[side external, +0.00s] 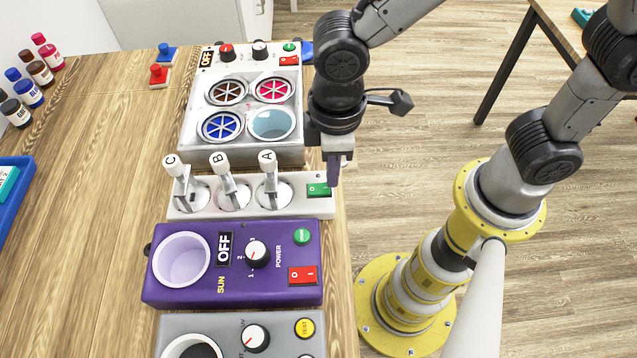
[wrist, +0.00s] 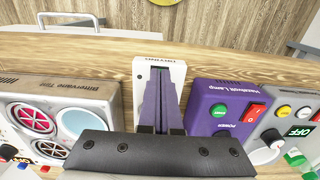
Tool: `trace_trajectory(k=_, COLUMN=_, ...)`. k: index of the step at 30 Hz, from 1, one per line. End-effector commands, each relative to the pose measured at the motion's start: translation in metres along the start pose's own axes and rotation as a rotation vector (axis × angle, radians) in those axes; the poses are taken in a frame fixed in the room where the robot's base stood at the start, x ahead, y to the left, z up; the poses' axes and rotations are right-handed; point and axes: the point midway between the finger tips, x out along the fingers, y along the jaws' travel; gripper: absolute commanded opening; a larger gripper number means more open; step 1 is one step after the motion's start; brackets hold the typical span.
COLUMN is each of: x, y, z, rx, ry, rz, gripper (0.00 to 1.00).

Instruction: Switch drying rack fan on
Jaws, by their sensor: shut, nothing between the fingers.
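No part in view is clearly labelled as the drying rack fan. My gripper (side external: 333,182) is shut and empty, its purple fingertips pointing down close beside the green rocker switch (side external: 317,190) at the right end of a white lever panel (side external: 210,212). Contact cannot be told. In the wrist view the shut fingers (wrist: 161,72) lie over the white panel (wrist: 147,63) and hide its switch. The panel carries three white-handled levers, C (side external: 180,170), B (side external: 220,168) and A (side external: 267,165), all upright or nearly so.
A grey box with round wells (side external: 186,140), an OFF sign and a red rocker (side external: 289,60) stands behind. A purple box (side external: 200,291) with an OFF sign and red rocker (side external: 302,276) stands in front, then a grey box (side external: 225,324). Bottles (side external: 26,93) and a blue tray (side external: 22,190) are left.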

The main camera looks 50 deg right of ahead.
Motion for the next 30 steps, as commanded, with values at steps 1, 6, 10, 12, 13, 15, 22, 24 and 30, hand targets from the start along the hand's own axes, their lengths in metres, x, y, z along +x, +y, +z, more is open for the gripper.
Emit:
trace_trajectory(k=1, x=0.001, y=0.0, z=0.0, rx=0.0, ry=-0.001, rz=0.0, gripper=0.0)
trace_trajectory(k=6, x=0.004, y=0.0, z=0.0, rx=0.0, ry=-0.002, rz=0.0, gripper=0.0)
trace_trajectory(k=10, x=0.005, y=0.0, z=0.0, rx=0.0, ry=-0.002, rz=0.0, gripper=0.0)
trace_trajectory(k=12, x=0.006, y=0.0, z=0.0, rx=0.0, ry=-0.002, rz=0.0, gripper=0.0)
trace_trajectory(k=13, x=0.007, y=0.0, z=0.0, rx=0.0, ry=-0.002, rz=0.0, gripper=0.0)
trace_trajectory(k=15, x=0.008, y=0.0, z=0.0, rx=0.0, ry=-0.001, rz=0.0, gripper=0.0)
trace_trajectory(k=22, x=0.011, y=0.0, z=0.0, rx=0.0, ry=-0.002, rz=0.0, gripper=0.0)
trace_trajectory(k=24, x=0.012, y=0.0, z=0.0, rx=0.0, ry=-0.002, rz=0.0, gripper=0.0)
trace_trajectory(k=30, x=0.014, y=0.0, z=0.0, rx=0.0, ry=-0.002, rz=0.0, gripper=0.0)
